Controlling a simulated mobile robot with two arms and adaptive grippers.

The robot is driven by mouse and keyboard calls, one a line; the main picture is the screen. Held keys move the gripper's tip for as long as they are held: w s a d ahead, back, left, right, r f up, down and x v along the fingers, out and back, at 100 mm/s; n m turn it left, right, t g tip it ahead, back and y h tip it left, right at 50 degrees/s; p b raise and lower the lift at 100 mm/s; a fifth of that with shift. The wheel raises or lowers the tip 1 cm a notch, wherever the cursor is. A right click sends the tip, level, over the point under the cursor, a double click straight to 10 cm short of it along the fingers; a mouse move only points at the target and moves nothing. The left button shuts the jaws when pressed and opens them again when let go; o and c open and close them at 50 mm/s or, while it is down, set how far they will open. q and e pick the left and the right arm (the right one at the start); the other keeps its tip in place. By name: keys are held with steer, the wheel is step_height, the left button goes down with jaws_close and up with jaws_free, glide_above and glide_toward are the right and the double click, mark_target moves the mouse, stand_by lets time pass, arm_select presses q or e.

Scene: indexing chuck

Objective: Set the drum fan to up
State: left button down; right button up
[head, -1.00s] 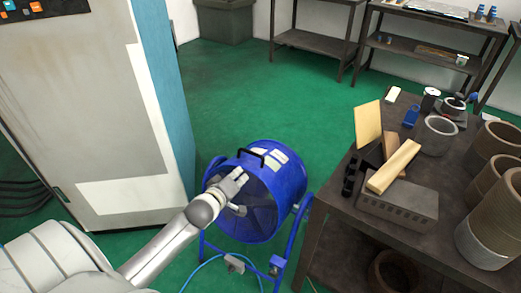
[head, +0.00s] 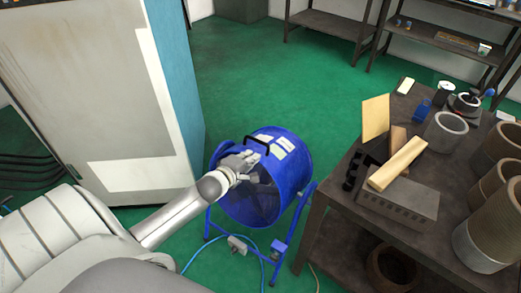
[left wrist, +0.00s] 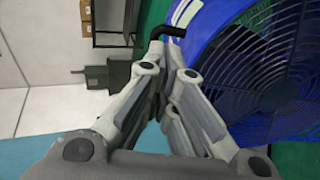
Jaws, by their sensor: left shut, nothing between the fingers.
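The drum fan (head: 293,172) is blue, in a blue tubular stand on the green floor between the cabinet and the table. Its grille side faces the lower left, and a black handle (head: 262,139) sits on top of the drum. My left gripper (head: 254,163) is over the upper grille side, just below the handle; whether it touches the drum is unclear. In the left wrist view the fingers (left wrist: 170,68) are shut and empty, with the blue rim and grille (left wrist: 268,70) to their right and the black handle (left wrist: 167,32) just beyond the tips. My right gripper is not visible.
A tall cabinet (head: 118,125) stands close on the left. A dark table (head: 335,225) with blocks, a grey brick and several cylinders is on the right. A blue cable (head: 193,257) lies on the floor by the fan. The green floor behind the fan is clear.

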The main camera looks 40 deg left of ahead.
mark_target(265, 145)
arm_select(q)
steer(key=x, duration=0.7)
steer(key=shift+w, duration=0.1)
steer(key=shift+w+r, duration=0.15)
steer(key=w+p, duration=0.1)
steer(key=w+r+g+p, duration=0.1)
steer(key=p, duration=0.1)
steer(key=shift+w, duration=0.3)
steer(key=w, duration=0.1)
steer(key=w+b, duration=0.1)
steer(key=w, duration=0.1)
steer(key=w+b, duration=0.1)
steer(key=shift+w+a+f, duration=0.15)
steer(key=shift+w+f, duration=0.2)
steer(key=shift+w+r, duration=0.1)
steer(key=shift+r, duration=0.35)
steer(key=shift+r, duration=0.1)
